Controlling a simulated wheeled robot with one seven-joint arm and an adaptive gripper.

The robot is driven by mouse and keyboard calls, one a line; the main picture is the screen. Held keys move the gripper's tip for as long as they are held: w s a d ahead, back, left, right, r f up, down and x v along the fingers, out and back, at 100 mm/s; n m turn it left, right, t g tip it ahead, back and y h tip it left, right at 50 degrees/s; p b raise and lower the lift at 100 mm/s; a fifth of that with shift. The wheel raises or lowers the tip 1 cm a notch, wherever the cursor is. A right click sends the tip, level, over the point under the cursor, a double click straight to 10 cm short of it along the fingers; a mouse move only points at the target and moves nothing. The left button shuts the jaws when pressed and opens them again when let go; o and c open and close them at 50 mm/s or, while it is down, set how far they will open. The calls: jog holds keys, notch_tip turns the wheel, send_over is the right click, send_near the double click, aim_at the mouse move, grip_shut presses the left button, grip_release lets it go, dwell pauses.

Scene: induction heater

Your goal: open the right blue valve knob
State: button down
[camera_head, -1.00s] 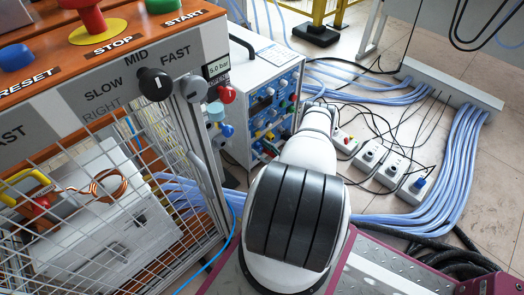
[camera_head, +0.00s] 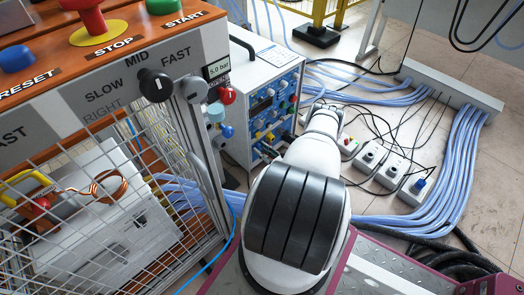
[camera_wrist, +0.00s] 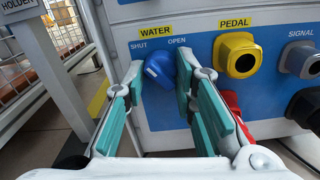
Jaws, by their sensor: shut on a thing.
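The blue valve knob (camera_wrist: 159,69) sits on the blue panel under the yellow WATER label, between the words SHUT and OPEN in the wrist view. In the head view the knob cannot be made out, and my arm hides most of the gripper in front of the white and blue heater unit (camera_head: 272,98).
A yellow-ringed PEDAL socket (camera_wrist: 239,58) and a grey SIGNAL socket (camera_wrist: 297,60) are right of the knob. A red connector (camera_wrist: 236,112) lies close by the right finger. In the head view, a caged cabinet (camera_head: 105,215) stands left; small switch boxes (camera_head: 391,171) and cables lie right.

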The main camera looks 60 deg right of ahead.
jog(key=m, duration=0.3)
jog(key=shift+d+m, duration=0.15)
jog(key=shift+m, duration=0.15)
jog(key=m, duration=0.8)
jog(key=shift+m, duration=2.3)
jog(key=c, duration=1.3)
grip_release()
jog(key=shift+a, duration=0.2)
